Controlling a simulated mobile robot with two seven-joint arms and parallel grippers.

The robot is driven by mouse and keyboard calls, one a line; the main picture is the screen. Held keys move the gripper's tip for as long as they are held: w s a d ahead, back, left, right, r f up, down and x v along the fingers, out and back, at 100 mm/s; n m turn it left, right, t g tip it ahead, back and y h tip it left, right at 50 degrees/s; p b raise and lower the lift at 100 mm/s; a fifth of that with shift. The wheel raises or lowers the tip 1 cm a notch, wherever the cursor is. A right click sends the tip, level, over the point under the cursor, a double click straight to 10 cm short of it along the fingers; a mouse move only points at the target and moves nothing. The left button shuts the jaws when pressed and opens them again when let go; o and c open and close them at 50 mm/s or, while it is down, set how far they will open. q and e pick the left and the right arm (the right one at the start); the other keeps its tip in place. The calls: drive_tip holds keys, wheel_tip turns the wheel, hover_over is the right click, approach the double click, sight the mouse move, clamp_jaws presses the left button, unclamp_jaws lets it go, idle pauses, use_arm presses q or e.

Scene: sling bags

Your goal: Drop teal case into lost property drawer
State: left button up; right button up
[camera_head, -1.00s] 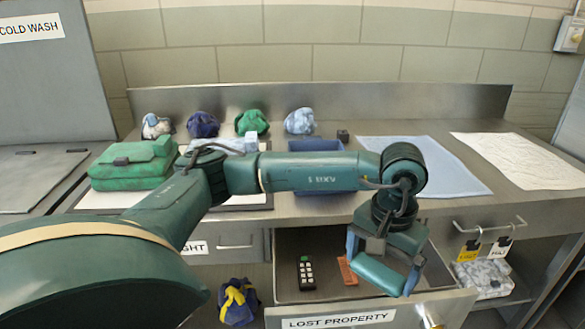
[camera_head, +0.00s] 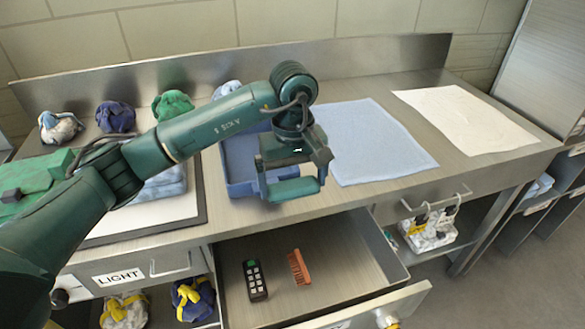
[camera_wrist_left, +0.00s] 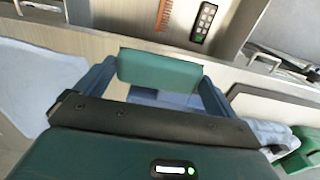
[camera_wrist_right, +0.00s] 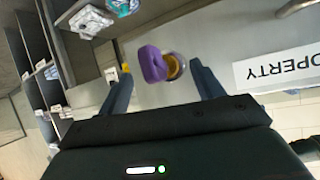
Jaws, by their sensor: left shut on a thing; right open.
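The teal case (camera_head: 293,189) is a small rounded block held between the blue fingers of my left gripper (camera_head: 290,182). In the head view it shows in front of the blue tray, near the counter's front edge. The left wrist view shows the case (camera_wrist_left: 160,70) across the shut fingers, with the drawer beyond it. The lost property drawer (camera_head: 345,245) is pulled out below the counter. A black remote (camera_head: 255,280) and an orange-brown comb-like item (camera_head: 299,267) lie in it. My right gripper (camera_wrist_right: 162,88) is open and empty, seen only in its wrist view.
A blue tray (camera_head: 238,165), a light blue cloth (camera_head: 370,145) and a white cloth (camera_head: 465,118) lie on the counter. Several bundled bags line its back. A purple and yellow object (camera_wrist_right: 152,63) shows beyond my right fingers, beside the drawer label (camera_wrist_right: 280,68).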

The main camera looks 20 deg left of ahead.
sight(293, 185)
use_arm(q)
drive_tip(key=shift+f+b, duration=1)
drive_tip(key=shift+f, duration=1.6)
drive_tip(key=o, duration=0.6)
drive_tip(key=shift+r, duration=0.15)
wheel_tip(293, 185, up, 13)
drive_tip(key=shift+s, duration=0.1)
